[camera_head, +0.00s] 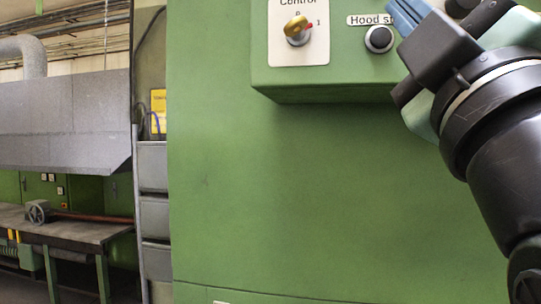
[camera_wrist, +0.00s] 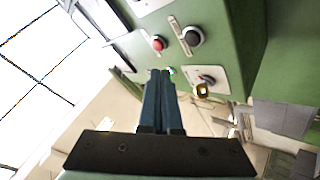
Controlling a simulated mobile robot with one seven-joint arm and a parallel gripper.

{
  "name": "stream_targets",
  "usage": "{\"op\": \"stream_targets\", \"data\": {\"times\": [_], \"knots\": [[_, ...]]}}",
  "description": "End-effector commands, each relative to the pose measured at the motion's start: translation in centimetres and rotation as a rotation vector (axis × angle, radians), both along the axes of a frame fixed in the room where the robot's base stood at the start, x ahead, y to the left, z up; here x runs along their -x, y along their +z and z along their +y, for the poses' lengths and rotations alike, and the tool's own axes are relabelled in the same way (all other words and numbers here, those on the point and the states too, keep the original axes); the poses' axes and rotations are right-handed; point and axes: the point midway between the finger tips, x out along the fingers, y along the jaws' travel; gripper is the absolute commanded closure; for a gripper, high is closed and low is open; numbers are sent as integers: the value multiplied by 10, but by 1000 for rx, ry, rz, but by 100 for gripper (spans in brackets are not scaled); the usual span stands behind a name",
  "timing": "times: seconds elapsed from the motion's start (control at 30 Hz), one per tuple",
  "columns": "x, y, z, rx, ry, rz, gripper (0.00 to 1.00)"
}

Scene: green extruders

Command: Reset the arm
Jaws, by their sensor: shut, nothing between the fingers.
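My gripper (camera_head: 406,12) reaches in from the right in the head view, in front of the upper right of a green control box. Its blue fingers are partly cut off by the top edge there. In the wrist view my gripper (camera_wrist: 162,75) shows its two fingers side by side and shut, with nothing between them. The fingertips appear close to the panel's row of controls; I cannot tell whether they touch anything.
The green cabinet (camera_head: 260,190) carries a yellow-handled Control switch (camera_head: 297,30) and a black Hood button (camera_head: 379,39). A red button (camera_wrist: 158,43) and a dark button (camera_wrist: 193,36) show in the wrist view. A workbench (camera_head: 85,232) stands under a grey hood (camera_head: 60,120) at left.

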Motion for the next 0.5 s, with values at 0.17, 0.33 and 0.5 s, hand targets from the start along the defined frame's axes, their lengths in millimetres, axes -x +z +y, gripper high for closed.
{"op": "stream_targets", "data": {"times": [0.17, 0.33, 0.5], "knots": [[-1, -10, 14, -61, 75, -14, 100], [1, -44, 58, -285, 333, -50, 100], [14, -81, 104, -532, 603, -65, 100]]}}
